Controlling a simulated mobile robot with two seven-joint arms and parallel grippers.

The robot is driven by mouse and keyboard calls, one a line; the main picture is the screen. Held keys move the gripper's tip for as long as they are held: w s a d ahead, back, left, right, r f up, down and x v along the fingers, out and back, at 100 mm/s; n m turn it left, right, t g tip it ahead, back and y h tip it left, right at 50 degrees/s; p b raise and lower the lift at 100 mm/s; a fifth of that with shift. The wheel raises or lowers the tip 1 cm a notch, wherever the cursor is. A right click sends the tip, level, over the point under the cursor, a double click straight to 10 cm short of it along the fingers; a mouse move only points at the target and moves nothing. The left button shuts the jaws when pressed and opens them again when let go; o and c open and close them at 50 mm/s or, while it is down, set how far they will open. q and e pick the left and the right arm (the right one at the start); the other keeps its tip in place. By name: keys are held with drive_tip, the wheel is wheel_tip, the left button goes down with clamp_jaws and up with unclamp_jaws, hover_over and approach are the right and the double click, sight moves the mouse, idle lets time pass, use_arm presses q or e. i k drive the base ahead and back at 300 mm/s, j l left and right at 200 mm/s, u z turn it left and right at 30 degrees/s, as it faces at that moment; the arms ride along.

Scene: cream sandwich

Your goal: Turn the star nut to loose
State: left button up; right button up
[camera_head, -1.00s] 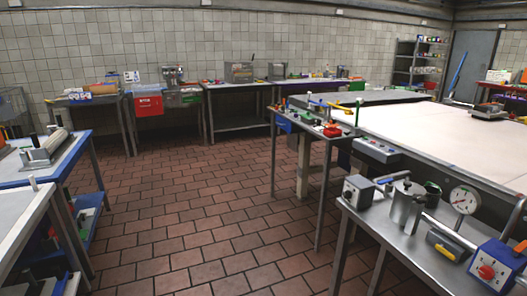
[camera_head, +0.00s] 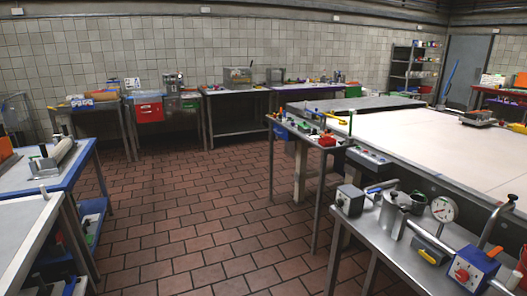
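I cannot make out a star nut for certain. A blue box with a red round knob (camera_head: 462,275) stands on the metal table at the lower right. A dial gauge (camera_head: 444,209), a metal cylinder (camera_head: 390,210) and a grey box with a black knob (camera_head: 350,200) stand on the same table. Neither of my grippers shows in the head view.
The tiled floor (camera_head: 200,220) is open through the middle. A narrow table (camera_head: 310,135) and a large pale-topped table (camera_head: 440,140) stand on the right. Blue-edged benches (camera_head: 60,180) stand on the left. Work tables (camera_head: 235,92) line the back wall.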

sight(405, 209)
drive_tip(key=i+l, duration=0.35)
drive_tip(key=i, duration=0.2)
drive_tip(key=i+l, duration=0.35)
drive_tip(key=i, duration=0.15)
drive_tip(key=z, duration=0.8)
